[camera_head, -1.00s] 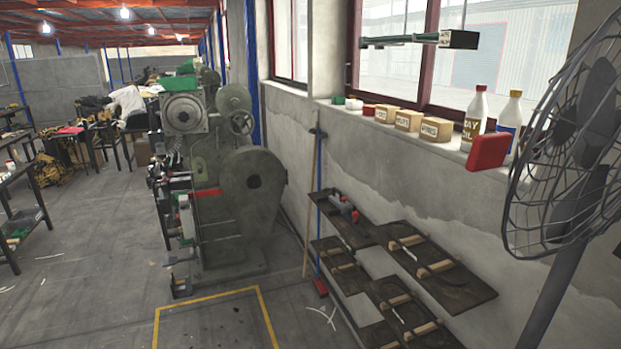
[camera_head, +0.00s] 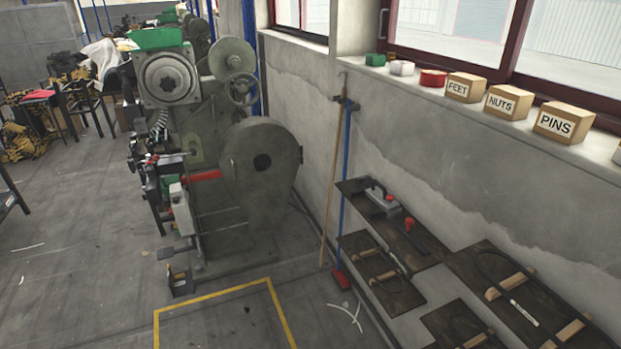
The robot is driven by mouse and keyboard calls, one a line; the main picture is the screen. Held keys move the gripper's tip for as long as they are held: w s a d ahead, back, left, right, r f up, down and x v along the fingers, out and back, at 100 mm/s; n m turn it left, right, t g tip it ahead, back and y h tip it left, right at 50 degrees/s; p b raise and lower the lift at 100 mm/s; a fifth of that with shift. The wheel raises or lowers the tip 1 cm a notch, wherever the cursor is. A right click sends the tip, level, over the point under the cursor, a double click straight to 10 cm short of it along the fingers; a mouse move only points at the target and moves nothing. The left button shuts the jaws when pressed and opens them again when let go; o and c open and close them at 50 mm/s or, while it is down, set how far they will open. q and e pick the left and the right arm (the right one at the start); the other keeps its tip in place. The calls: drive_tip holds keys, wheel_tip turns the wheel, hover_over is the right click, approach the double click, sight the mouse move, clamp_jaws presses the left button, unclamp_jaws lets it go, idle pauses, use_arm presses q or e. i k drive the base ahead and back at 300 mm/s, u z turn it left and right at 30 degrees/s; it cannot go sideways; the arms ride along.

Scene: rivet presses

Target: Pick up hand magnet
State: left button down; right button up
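On the upper dark wall shelf (camera_head: 428,247) lies a grey block with a dark handle and red parts (camera_head: 381,202), which looks like the hand magnet; its details are too small to be sure. A small red knob-like part (camera_head: 409,224) shows just right of it. Neither of my grippers is in view.
More dark boards with wooden pieces (camera_head: 515,281) hang lower and to the right. A broom (camera_head: 341,281) leans on the wall. A large green-grey press (camera_head: 262,160) stands left of it. The floor inside the yellow line (camera_head: 215,294) is clear. Boxes (camera_head: 508,103) sit on the sill.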

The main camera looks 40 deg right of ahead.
sight(378, 195)
drive_tip(key=i, duration=1.75)
drive_tip(key=z, duration=1.15)
drive_tip(key=i, duration=1.1)
drive_tip(key=z, duration=1.05)
